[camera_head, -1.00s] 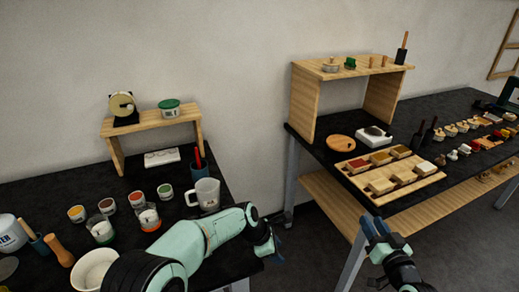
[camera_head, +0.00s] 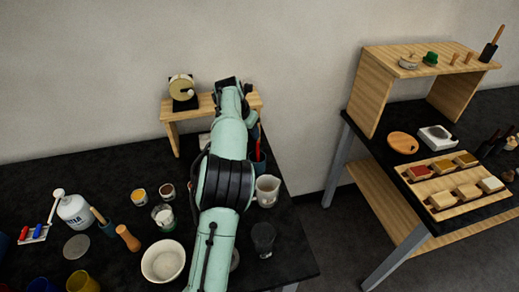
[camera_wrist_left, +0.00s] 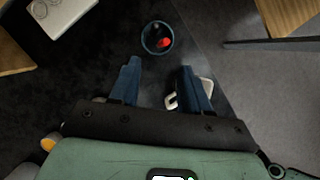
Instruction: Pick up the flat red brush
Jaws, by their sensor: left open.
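A red handle (camera_head: 257,150), which looks like the flat red brush, stands in a dark cup (camera_head: 260,169) beside the white mug, just right of my left arm. In the left wrist view its red end (camera_wrist_left: 164,43) shows inside the round cup rim (camera_wrist_left: 144,37), with a darker item beside it. My left gripper (camera_wrist_left: 159,66) is open and empty, its two blue fingers pointing toward the cup and a little short of it in the picture. In the head view my left arm reaches over the table toward the small shelf, and its fingertips are hidden. My right gripper is out of view.
The white mug (camera_head: 268,190) and a dark glass (camera_head: 263,238) stand near the table's right edge. A small wooden shelf (camera_head: 170,113) stands behind. Paint pots and a white bowl (camera_head: 163,262) are left of my arm. A gap separates the second table.

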